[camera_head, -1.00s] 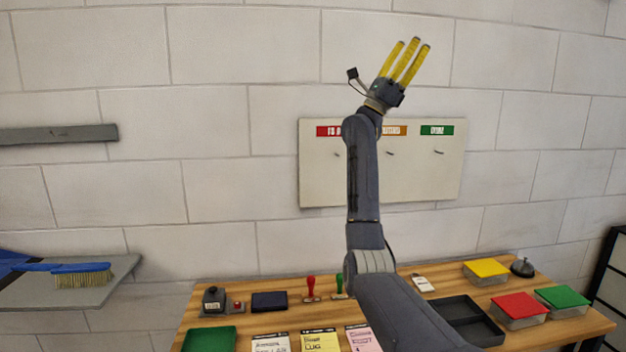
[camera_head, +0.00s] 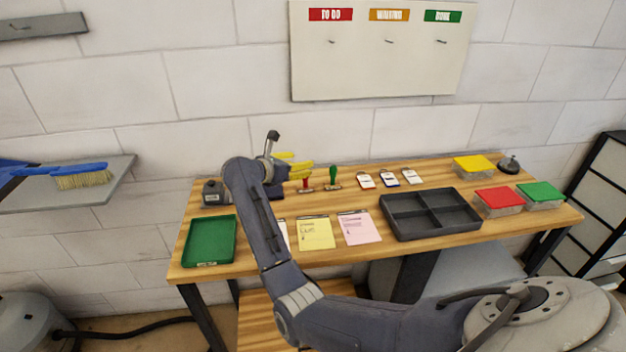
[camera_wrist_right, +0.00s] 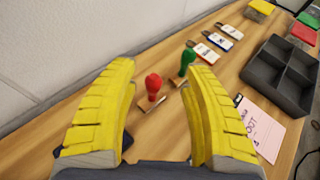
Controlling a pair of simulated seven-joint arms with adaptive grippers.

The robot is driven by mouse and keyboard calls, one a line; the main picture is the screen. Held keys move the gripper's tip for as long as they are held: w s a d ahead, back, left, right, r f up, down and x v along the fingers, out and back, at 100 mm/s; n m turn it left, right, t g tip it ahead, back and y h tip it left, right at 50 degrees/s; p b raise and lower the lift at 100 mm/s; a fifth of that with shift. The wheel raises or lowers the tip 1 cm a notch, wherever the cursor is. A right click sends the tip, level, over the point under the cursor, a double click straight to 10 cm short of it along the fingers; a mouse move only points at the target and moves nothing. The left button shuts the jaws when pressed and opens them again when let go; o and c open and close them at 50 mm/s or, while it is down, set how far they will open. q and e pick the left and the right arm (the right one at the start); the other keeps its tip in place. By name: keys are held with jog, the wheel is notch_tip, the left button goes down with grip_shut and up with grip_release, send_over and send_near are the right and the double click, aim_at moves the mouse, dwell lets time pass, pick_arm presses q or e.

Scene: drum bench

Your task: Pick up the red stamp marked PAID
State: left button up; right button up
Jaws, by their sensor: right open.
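The red stamp (camera_head: 306,184) stands upright on the bench, partly covered by my yellow fingers in the head view. In the right wrist view the red stamp (camera_wrist_right: 153,86) shows its round red handle on a wooden base; I cannot read any marking. My right gripper (camera_head: 297,168) is open, low over the bench at the stamp's left. In the wrist view its spread fingers (camera_wrist_right: 160,67) frame the stamp, with nothing held. A green stamp (camera_head: 333,177) stands just right of the red one. My left gripper is not in view.
Several paper cards, including a yellow card (camera_head: 316,233) and a pink card (camera_head: 358,228), lie in front. A dark divided tray (camera_head: 430,232) is to the right and a green tray (camera_head: 208,240) to the left. Three tags, one of them white (camera_head: 365,181), lie right of the stamps.

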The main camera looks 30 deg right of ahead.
aim_at(305, 181)
jog(key=shift+y, duration=0.7)
jog(key=a+f, duration=0.2)
jog(key=f, duration=0.1)
jog(key=shift+s+f, duration=0.15)
jog(key=shift+f, duration=0.15)
jog(key=shift+x, duration=3.4)
jog(key=shift+c, duration=0.3)
grip_shut()
